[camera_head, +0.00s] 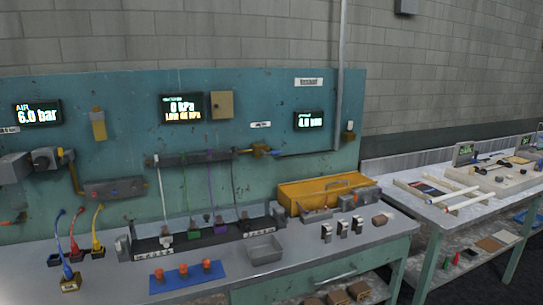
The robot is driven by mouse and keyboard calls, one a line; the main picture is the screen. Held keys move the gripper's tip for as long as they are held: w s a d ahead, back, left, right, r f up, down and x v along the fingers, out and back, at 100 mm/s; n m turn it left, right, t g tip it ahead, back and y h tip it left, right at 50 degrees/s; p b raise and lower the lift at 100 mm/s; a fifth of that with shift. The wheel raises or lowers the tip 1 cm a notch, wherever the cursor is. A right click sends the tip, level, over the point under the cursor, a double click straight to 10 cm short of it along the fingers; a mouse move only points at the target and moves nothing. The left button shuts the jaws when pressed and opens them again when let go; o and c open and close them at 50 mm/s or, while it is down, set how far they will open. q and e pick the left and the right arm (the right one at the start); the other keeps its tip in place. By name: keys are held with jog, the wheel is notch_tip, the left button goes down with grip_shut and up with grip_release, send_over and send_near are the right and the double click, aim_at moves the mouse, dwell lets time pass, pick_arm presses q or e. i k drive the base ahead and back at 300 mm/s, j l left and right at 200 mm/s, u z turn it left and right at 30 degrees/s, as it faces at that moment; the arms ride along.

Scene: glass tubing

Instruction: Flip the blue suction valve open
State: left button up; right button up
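A brass valve fitting (260,149) sits on the teal back panel, right of the middle, at the right end of a dark horizontal manifold (190,158). A thin blue piece (288,154) beside the fitting points right, close to horizontal; it looks like the blue valve's lever, but it is too small to be sure. The display (182,108) above the manifold reads 0 kPa with a second line below. Neither of my grippers shows in the head view.
Below the panel, the bench holds a black rack (205,237), a grey tray (264,249), a blue mat (187,276) with orange-topped parts and a yellow box (325,188). Coloured hoses hang from the manifold. Red, blue and yellow leads stand at left. A second table (440,210) is at right.

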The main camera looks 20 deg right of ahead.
aim_at(261, 152)
jog(key=i+l+u, duration=0.1)
jog(key=i+l, duration=0.15)
jog(key=i+l+u, duration=0.15)
jog(key=l, duration=0.3)
jog(key=i+l+u, duration=0.1)
jog(key=i+l, duration=0.2)
jog(key=i+l+u, duration=0.1)
jog(key=l, duration=0.4)
jog(key=i, duration=0.1)
